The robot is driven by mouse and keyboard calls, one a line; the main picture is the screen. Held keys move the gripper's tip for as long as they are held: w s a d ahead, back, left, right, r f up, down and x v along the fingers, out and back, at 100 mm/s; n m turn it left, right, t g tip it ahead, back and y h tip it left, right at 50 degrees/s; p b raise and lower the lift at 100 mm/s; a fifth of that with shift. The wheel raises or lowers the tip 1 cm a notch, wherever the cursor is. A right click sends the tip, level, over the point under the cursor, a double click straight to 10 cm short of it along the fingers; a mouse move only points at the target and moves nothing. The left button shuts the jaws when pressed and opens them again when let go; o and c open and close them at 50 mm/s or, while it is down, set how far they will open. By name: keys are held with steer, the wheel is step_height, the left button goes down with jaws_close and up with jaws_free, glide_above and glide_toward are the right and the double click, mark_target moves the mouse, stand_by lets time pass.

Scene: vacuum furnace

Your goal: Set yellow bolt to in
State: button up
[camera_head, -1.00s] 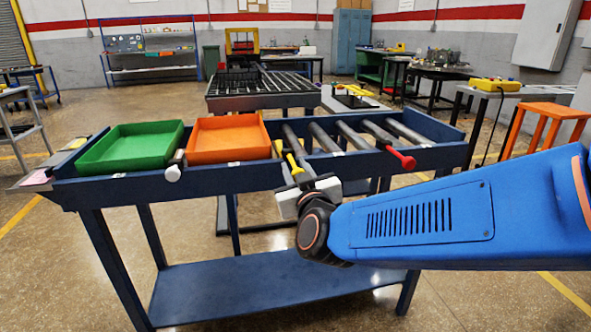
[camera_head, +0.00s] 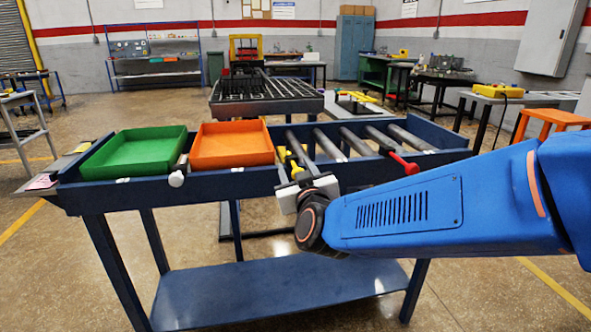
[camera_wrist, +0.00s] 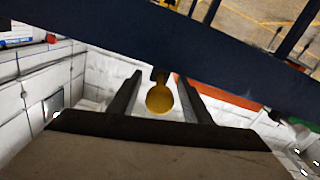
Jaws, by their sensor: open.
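The yellow bolt (camera_head: 296,169) sits at the front rail of the blue roller bench, right of the orange tray. Its round yellow knob (camera_wrist: 159,99) faces me in the wrist view. My gripper (camera_head: 296,165) is at the bench's front rail, in front of the bolt. In the wrist view, my gripper's two dark fingers (camera_wrist: 158,75) are apart, one on each side of the knob. A gap shows on both sides, so the fingers are not closed on it. In the head view, the fingers hide part of the bolt.
The blue bench (camera_head: 110,192) carries a green tray (camera_head: 135,150), an orange tray (camera_head: 232,145) and several grey rollers (camera_head: 358,141). A white-ended bolt (camera_head: 176,179) and a red-ended bolt (camera_head: 410,168) stick out at its front. The dark rail (camera_wrist: 220,55) crosses close above my fingers.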

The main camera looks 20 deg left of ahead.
steer(key=v, duration=1.7)
steer(key=shift+s+d, duration=0.15)
steer(key=shift+d, duration=0.05)
